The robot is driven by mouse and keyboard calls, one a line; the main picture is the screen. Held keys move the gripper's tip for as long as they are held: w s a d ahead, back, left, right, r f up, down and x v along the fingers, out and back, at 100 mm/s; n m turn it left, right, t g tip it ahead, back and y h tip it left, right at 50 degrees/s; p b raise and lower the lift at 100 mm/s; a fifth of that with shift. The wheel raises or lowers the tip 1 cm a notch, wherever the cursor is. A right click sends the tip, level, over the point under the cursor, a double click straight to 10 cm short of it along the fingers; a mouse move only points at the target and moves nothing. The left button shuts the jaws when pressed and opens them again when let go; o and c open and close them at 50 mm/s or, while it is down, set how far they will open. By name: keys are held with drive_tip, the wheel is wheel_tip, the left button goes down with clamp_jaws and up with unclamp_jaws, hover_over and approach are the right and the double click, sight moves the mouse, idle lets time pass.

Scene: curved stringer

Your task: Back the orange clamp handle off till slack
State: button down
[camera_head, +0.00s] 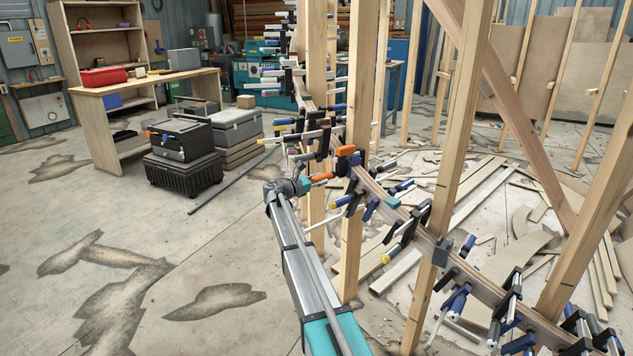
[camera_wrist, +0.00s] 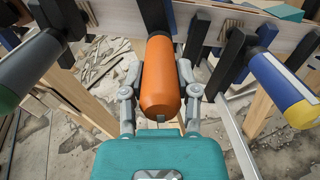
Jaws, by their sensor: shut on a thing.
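The orange clamp handle (camera_wrist: 160,78) stands in the middle of the wrist view, its near end toward me. My gripper (camera_wrist: 160,88) has one finger on each side of it and is shut on it. In the head view the orange handle (camera_head: 322,177) shows just right of my gripper (camera_head: 306,183), at the end of my arm. The clamp's orange head (camera_head: 346,151) sits at the curved stringer (camera_head: 378,190). The dark clamp bar (camera_wrist: 153,15) runs up behind the handle. The screw's tightness cannot be told.
Wooden posts (camera_head: 360,110) stand by the stringer. Offcuts litter the floor behind.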

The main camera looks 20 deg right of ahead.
drive_tip(key=shift+c, duration=1.8)
unclamp_jaws()
drive_tip(key=s+a, duration=0.2)
drive_tip(key=a, duration=0.9)
drive_tip(key=shift+a, duration=0.4)
drive_tip(key=shift+a, duration=0.15)
drive_tip(key=shift+s+a, duration=0.2)
drive_tip(key=shift+a, duration=0.7)
